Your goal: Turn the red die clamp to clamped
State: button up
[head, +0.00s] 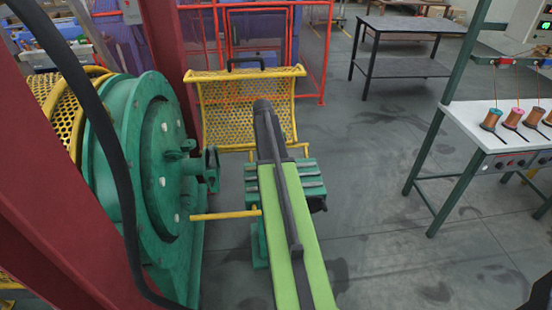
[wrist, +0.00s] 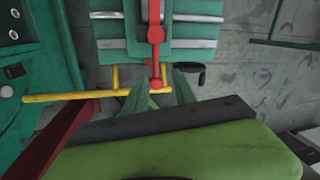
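The red die clamp (wrist: 156,58) shows in the wrist view at top centre. It is a thin red lever with a round knob at its upper part, running nearly straight down the picture over the green slatted die stand (wrist: 112,28). In the head view, the stand (head: 310,180) is in the middle and my arm covers the clamp. My lime and dark arm reaches over the stand; its dark far end (head: 265,110) lies above and past it.
A yellow rod (head: 222,215) juts left from the stand towards the large green wheel (head: 150,180). A yellow mesh guard (head: 222,105) stands behind. Red columns (head: 45,190) are at the left. A bench with spools (head: 500,125) is at the right; the floor between is clear.

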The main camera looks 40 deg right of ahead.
notch_tip(320, 180, up, 13)
jog(key=w+a+p, duration=0.1)
jog(key=a+p, duration=0.1)
jog(key=p, duration=0.9)
jog(key=shift+a, duration=0.15)
jog(key=shift+w, duration=0.1)
jog(key=shift+a, duration=0.1)
jog(key=w+a+n, duration=0.3)
jog(key=a+n, duration=0.1)
jog(key=a, duration=1)
jog(key=w+a+n, duration=0.3)
jog(key=a, duration=1)
jog(key=s+a+n, duration=0.3)
jog(key=a+n, duration=0.2)
jog(key=n, duration=0.6)
jog(key=s+a+n+y, duration=0.1)
jog(key=s+a+n, duration=0.3)
jog(key=n, duration=0.7)
jog(key=s+a+n+y, duration=0.1)
jog(key=s+a+n, duration=0.2)
jog(key=a+n, duration=0.5)
jog(key=n, duration=0.3)
jog(key=shift+s+f+n+t, duration=0.25)
jog(key=shift+s+n+t, duration=0.05)
jog(key=shift+s+t, duration=0.1)
